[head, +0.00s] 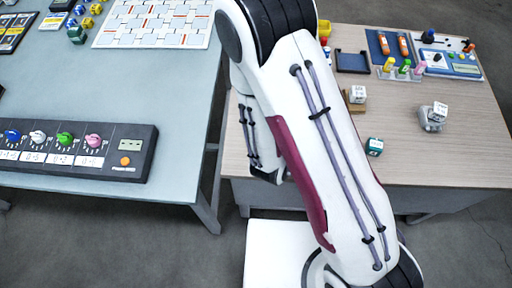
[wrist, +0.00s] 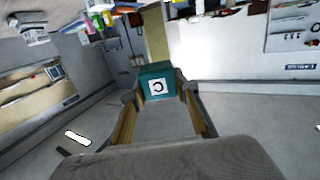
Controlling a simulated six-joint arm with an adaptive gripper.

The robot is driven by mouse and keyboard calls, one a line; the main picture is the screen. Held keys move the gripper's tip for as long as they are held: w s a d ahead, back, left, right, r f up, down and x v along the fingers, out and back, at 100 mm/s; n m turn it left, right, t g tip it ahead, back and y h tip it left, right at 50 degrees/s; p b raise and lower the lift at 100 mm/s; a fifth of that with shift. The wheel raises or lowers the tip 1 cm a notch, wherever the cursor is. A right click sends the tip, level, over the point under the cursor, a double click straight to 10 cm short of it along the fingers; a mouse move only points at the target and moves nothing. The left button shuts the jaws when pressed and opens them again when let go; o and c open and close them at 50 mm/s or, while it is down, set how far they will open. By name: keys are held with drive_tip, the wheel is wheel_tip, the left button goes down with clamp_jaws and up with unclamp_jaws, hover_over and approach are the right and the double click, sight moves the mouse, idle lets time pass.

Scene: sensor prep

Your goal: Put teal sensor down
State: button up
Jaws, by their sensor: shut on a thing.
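The teal sensor (wrist: 152,72) is a small teal cube with a white label bearing a dark C. In the wrist view, my gripper (wrist: 157,98) is shut on it, with one finger on each side. In the head view, my own arm hides the gripper. A teal cube with a white label (head: 375,147) shows just right of my arm, over the front part of the wooden table (head: 470,165). I cannot tell from the head view whether it touches the tabletop.
A white cube sits on a grey fixture (head: 432,122) at right. Another white cube (head: 357,95) sits on a wooden block beside my arm. Coloured bottles (head: 404,68), a blue tray (head: 391,46) and a device panel (head: 450,64) stand behind. A knob console (head: 75,150) lies on the left table.

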drive_tip(key=s+a+n+t+y, duration=0.1)
drive_tip(key=s+a+y, duration=0.1)
drive_tip(key=s+a, duration=0.35)
drive_tip(key=s+a+n+y, duration=0.1)
drive_tip(key=s+a, duration=0.2)
drive_tip(key=a, duration=0.5)
wheel_tip(320, 180, down, 8)
drive_tip(key=s+a+y, duration=0.1)
drive_tip(key=shift+a+r+n, duration=0.2)
drive_tip(key=shift+a+n, duration=0.15)
drive_tip(key=shift+n, duration=0.05)
idle(0.4)
drive_tip(key=shift+f, duration=2.9)
drive_tip(key=shift+f, duration=1.9)
drive_tip(key=shift+f, duration=0.15)
